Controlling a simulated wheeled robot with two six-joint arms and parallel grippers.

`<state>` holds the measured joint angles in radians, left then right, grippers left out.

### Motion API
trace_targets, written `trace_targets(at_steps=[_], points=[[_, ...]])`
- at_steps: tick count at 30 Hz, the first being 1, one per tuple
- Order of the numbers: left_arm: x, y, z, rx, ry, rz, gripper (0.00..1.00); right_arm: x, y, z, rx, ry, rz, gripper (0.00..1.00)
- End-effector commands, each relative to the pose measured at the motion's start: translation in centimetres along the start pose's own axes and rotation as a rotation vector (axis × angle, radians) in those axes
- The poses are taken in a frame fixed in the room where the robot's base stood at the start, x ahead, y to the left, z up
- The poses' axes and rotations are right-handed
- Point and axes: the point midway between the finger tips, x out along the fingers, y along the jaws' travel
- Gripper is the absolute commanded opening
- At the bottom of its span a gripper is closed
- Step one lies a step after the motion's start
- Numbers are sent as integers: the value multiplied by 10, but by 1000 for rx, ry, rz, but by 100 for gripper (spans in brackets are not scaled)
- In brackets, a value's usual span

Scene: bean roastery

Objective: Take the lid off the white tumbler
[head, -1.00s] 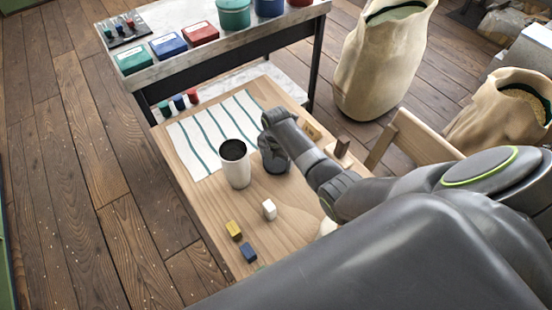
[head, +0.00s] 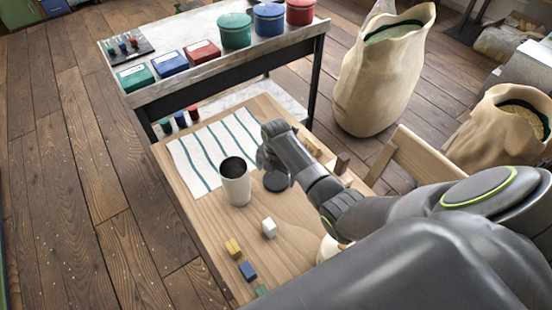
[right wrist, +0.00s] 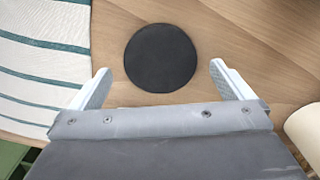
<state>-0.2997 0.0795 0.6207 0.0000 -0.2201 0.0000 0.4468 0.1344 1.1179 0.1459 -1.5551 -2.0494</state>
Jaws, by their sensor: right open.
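My right gripper (head: 264,162) is open and empty above the lid. In the wrist view its two fingers (right wrist: 160,78) are on either side of the lid, not touching it. My left gripper is not in view.
A striped cloth (head: 207,150) lies beside the tumbler. A cart (head: 215,68) with tins stands behind; a chair (head: 420,160) and sacks (head: 385,75) are on the right.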

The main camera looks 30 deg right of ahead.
Motion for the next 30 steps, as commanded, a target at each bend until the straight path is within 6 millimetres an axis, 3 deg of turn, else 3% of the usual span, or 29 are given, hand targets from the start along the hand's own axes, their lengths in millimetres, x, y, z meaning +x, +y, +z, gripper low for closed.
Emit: trace_targets(at_steps=[9,15,30], points=[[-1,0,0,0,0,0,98,-62,0,1,0,-3,4,100],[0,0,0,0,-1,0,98,-89,0,1,1,-1,2,100],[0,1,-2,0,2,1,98,-97,0,0,1,0,0,100]])
